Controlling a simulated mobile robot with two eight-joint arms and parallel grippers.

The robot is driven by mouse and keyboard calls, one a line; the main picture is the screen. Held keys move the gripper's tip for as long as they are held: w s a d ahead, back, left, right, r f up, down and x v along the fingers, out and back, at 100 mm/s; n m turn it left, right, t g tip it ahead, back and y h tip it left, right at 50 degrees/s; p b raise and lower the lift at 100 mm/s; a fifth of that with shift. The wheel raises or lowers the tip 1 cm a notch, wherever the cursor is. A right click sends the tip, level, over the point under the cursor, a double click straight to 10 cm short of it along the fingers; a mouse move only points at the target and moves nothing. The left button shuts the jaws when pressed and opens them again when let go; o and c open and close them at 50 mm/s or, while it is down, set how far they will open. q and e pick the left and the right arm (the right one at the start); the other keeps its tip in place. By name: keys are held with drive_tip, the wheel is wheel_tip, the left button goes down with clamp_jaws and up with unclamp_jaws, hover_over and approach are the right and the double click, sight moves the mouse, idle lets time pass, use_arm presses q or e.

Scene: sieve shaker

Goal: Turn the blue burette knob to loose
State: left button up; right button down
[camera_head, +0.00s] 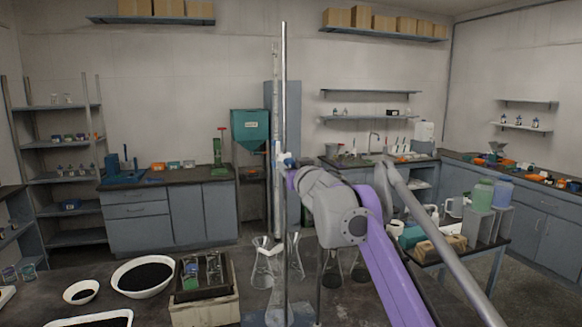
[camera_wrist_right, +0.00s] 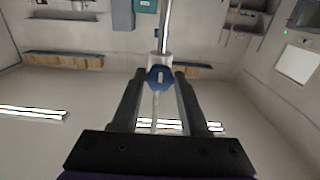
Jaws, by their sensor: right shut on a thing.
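The blue burette knob (camera_head: 288,160) sits on the glass burette (camera_head: 276,110), which stands upright beside a tall metal rod (camera_head: 284,80) in the middle of the head view. In the right wrist view the knob (camera_wrist_right: 160,78) is a blue disc with a pale bar across it, between my two fingertips. My right gripper (camera_wrist_right: 160,82) is shut on the knob. In the head view the purple and grey right arm reaches in from the right, and its wrist hides part of the gripper. My left gripper is not in view.
Glass flasks (camera_head: 263,262) stand around the burette's foot. At the left front are a white bowl of dark grains (camera_head: 142,278) and a tray with small beakers (camera_head: 203,292). A side table with bottles (camera_head: 482,195) stands at the right. Open floor lies behind the front table.

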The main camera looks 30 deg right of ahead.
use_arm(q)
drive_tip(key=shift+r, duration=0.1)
use_arm(e)
drive_tip(key=n+p, duration=0.1)
drive_tip(key=n, duration=0.3)
drive_tip(key=shift+r+n, duration=0.1)
drive_tip(key=shift+n, duration=0.3)
drive_tip(key=n+p, duration=0.1)
drive_tip(key=n, duration=0.3)
drive_tip(key=shift+n, duration=0.3)
drive_tip(key=n+p, duration=0.1)
drive_tip(key=n, duration=0.3)
drive_tip(key=shift+n, duration=0.3)
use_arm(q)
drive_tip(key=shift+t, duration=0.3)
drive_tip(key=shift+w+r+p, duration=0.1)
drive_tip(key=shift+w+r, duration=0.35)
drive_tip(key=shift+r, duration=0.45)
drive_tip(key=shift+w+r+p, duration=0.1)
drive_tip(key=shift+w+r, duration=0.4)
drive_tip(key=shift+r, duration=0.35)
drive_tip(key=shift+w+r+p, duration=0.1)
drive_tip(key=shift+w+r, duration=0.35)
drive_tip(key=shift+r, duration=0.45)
use_arm(e)
drive_tip(key=shift+n, duration=1.9)
drive_tip(key=shift+c, duration=2.2)
unclamp_jaws()
